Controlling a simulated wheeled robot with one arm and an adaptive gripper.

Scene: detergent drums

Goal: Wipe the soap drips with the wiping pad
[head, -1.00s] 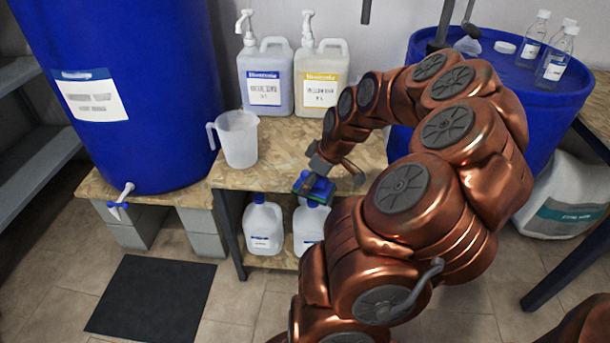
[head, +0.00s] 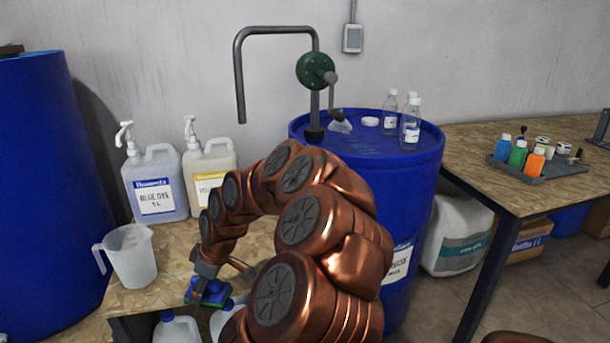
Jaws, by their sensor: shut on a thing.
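My gripper (head: 208,283) is shut on the wiping pad (head: 214,296), a blue block with a green edge. It holds the pad low at the front edge of the wooden bench, above the white jugs below. My arm partly hides the fingers. I cannot clearly make out the soap drips. The blue drum (head: 433,165) with the hand pump (head: 316,70) stands right of my arm, and its lid shows several clear bottles, a white cap (head: 370,121) and a clear crumpled item (head: 340,124).
A white measuring jug (head: 130,258) and two pump containers, blue-labelled (head: 155,185) and yellow-labelled (head: 207,165), stand on the bench. A large blue drum (head: 45,190) is at left. A right-hand table (head: 490,145) holds a tray (head: 535,170) of small bottles. The pump spout hangs above the bench.

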